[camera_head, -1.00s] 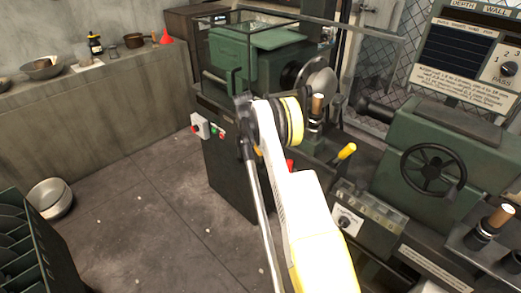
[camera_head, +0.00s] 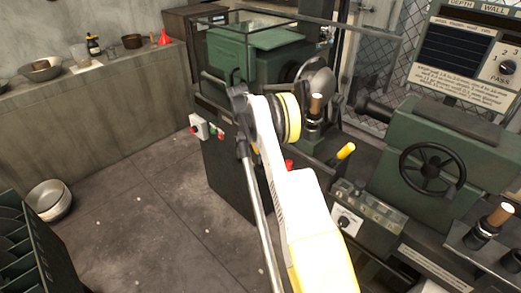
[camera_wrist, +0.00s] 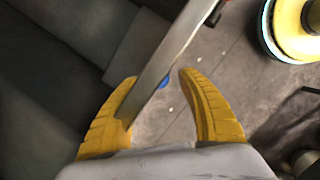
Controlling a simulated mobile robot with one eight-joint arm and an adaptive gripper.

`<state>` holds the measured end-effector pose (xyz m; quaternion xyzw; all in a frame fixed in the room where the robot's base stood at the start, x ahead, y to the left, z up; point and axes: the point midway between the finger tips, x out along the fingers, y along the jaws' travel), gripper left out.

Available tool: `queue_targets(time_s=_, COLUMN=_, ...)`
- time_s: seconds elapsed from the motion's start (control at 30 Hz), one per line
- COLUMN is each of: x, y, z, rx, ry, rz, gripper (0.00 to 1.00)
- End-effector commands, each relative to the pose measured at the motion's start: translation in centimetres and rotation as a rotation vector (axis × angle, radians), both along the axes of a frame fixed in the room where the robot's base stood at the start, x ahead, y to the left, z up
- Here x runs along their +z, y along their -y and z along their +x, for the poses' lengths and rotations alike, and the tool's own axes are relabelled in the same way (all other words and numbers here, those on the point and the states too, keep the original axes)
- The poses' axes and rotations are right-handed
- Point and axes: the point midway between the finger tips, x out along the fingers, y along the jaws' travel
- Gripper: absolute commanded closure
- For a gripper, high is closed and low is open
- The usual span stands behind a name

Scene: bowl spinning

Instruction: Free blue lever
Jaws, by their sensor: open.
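My gripper (camera_wrist: 158,78) shows in the wrist view with two yellow fingers standing apart. A long flat grey metal bar (camera_wrist: 178,45) runs diagonally between the fingers, passing close to the left one; I cannot tell whether it touches. A small blue spot (camera_wrist: 165,82) shows beside the bar, partly hidden by it. I cannot tell whether it is part of the blue lever, and no blue lever shows clearly in the head view. There, a long grey rod (camera_head: 258,205) runs down along my white and yellow arm, and the fingers cannot be made out.
A green lathe-like machine (camera_head: 240,55) stands behind my arm, with a red-and-green switch box (camera_head: 200,127) on its near side. A green handwheel unit (camera_head: 432,170) and a yellow-knobbed lever (camera_head: 345,152) are at right. A metal bowl (camera_head: 50,199) lies left. The floor between is open.

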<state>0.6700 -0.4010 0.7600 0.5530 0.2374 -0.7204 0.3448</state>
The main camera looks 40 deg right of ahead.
Motion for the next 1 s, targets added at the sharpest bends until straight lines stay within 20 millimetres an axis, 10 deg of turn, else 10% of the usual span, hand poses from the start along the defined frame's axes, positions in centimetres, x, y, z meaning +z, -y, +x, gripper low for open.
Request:
queue_targets(time_s=0.33, x=6.9, y=-1.6, z=1.0, rx=-0.001, ry=0.000, rz=-0.001, gripper=0.53)
queue_targets(time_s=0.77, x=8.3, y=-2.0, z=1.3, rx=-0.001, ry=0.000, rz=-0.001, gripper=0.53)
queue_targets(time_s=0.9, x=8.7, y=-1.7, z=0.9, rx=0.010, ry=0.017, rz=0.009, gripper=0.95)
queue_targets(time_s=1.0, x=9.6, y=-1.3, z=-0.4, rx=0.052, ry=0.066, rz=0.036, gripper=1.00)
